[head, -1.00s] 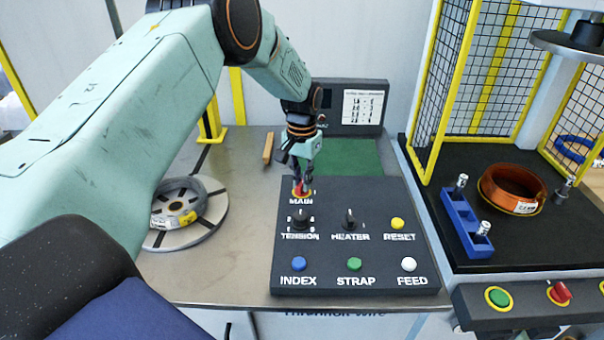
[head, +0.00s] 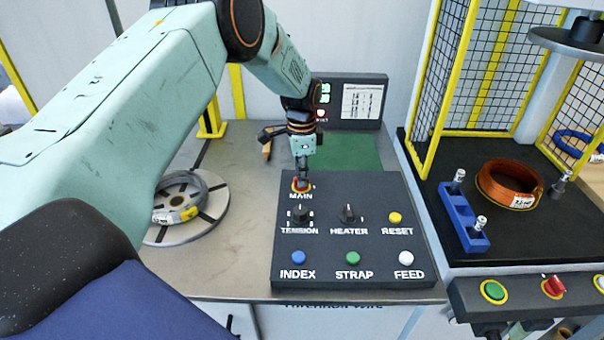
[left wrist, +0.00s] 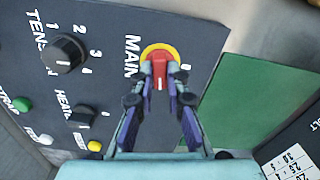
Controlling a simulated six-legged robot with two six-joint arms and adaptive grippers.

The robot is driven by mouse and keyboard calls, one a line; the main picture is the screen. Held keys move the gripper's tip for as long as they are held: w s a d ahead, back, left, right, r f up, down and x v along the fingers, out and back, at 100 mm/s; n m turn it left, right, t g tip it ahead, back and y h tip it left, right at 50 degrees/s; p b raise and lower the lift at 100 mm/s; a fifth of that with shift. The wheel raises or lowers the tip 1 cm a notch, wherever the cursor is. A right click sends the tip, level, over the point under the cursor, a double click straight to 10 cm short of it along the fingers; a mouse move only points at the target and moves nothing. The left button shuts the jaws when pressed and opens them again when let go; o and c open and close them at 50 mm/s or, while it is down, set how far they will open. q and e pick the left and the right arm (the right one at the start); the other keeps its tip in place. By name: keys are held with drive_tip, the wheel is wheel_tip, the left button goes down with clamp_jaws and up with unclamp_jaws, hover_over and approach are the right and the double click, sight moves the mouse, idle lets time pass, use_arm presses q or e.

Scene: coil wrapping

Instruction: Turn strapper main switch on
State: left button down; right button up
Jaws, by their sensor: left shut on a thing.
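The red main switch (left wrist: 160,72) with its yellow ring sits above the label MAIN on the dark control panel (head: 375,262). My left gripper (head: 301,181) comes down on it from above in the head view. In the left wrist view the two fingers (left wrist: 160,92) are closed on the sides of the red knob. In the head view the fingers cover much of the knob, and only bits of red and yellow show. On the small display (head: 323,98) behind the panel, green lights and a red one show. My right gripper is not in view.
The panel also carries the tension knob (head: 299,214), the heater knob (head: 348,213) and several push buttons. A grey coil (head: 178,200) lies on a round turntable at left. A copper coil (head: 509,185) and a blue block (head: 462,219) stand on the black bench at right.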

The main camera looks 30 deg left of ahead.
use_arm(q)
drive_tip(key=shift+a+r+m, duration=0.1)
drive_tip(key=shift+r+m, duration=0.05)
drive_tip(key=shift+m, duration=0.85)
drive_tip(key=shift+w, duration=0.1)
drive_tip(key=c, duration=1.8)
unclamp_jaws()
drive_tip(key=o, duration=0.5)
drive_tip(key=shift+s, duration=0.2)
drive_tip(key=shift+c, duration=0.2)
drive_tip(key=shift+w, duration=0.1)
drive_tip(key=shift+r, duration=0.45)
wheel_tip(320, 180, up, 11)
